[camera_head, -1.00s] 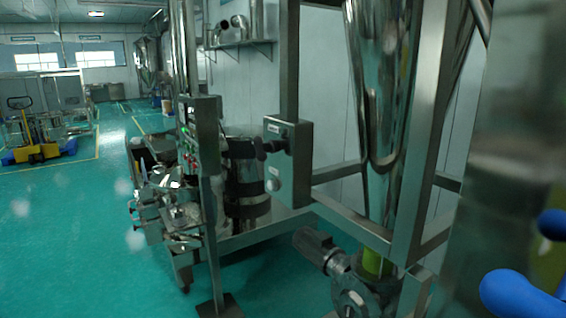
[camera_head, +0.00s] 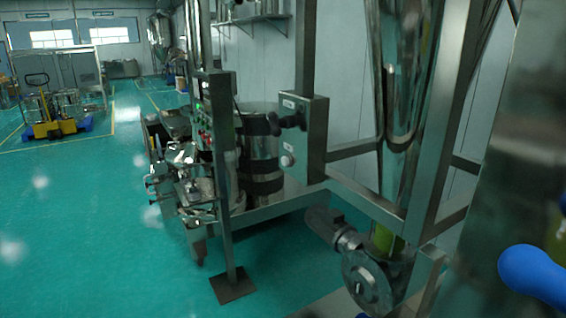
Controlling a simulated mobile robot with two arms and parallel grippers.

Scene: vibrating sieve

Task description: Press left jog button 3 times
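A grey control box (camera_head: 301,134) is mounted on the steel frame near the middle of the view. It has a black knob (camera_head: 289,121) on its upper part and a pale round button (camera_head: 287,161) below. To its left, a second panel (camera_head: 214,117) stands on a post, with small green and red buttons on its face. The labels are too small to read, so I cannot tell which button is the left jog button. Neither of my grippers is in view.
A steel hopper and frame (camera_head: 433,130) stand right of the boxes, with a motor (camera_head: 323,224) low beside them. The post's base plate (camera_head: 233,286) sits on the floor. A yellow pallet truck (camera_head: 43,118) stands far left. The green floor (camera_head: 90,220) at left is clear.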

